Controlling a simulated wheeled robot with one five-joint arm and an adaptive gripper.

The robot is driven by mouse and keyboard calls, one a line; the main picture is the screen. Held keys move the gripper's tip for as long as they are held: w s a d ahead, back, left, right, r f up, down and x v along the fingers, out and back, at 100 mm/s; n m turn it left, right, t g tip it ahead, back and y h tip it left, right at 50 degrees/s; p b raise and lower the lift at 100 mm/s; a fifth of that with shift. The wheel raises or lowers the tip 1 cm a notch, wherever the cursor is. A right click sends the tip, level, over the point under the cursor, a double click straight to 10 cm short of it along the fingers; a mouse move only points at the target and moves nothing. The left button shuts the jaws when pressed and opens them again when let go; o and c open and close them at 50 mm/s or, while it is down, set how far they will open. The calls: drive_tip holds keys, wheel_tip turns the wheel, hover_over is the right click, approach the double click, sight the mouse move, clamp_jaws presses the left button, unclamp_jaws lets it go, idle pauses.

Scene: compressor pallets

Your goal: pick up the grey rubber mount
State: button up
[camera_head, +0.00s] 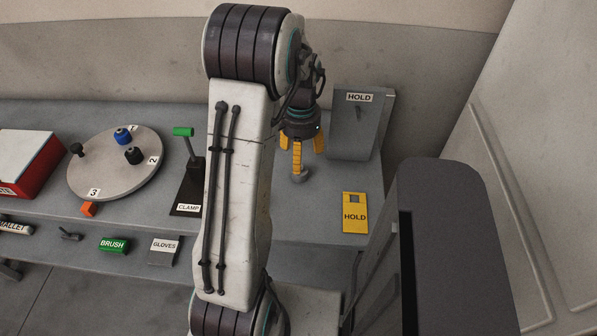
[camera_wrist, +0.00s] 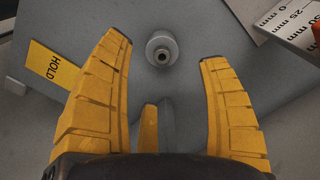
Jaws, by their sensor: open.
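The grey rubber mount (camera_wrist: 161,49) is a small round piece with a lighter stud at its centre, lying on the grey surface. In the wrist view it shows beyond my yellow fingers, between the lines of the two long ones. In the head view a small grey piece (camera_head: 299,177), apparently the mount, shows just under my fingertips. My gripper (camera_head: 301,160) is open, points down and holds nothing. A third finger (camera_wrist: 149,127) shows shorter at the bottom middle of the wrist view. I cannot tell the exact gap between fingertips and mount.
A yellow HOLD card (camera_head: 355,226) lies right of the mount, and a grey HOLD stand (camera_head: 352,140) is behind it. A CLAMP with a green handle (camera_head: 183,132) stands left of my arm. Further left is a round numbered plate (camera_head: 97,180). A millimetre-marked plate (camera_wrist: 283,22) is at the wrist view's upper right.

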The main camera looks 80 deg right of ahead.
sight(302, 178)
drive_tip(key=shift+f, duration=0.8)
drive_tip(key=shift+w+d+f+p, duration=0.1)
drive_tip(key=shift+f+p, duration=0.35)
drive_tip(key=shift+f, duration=2.45)
drive_tip(key=c, duration=1.3)
drive_tip(key=shift+o, duration=0.2)
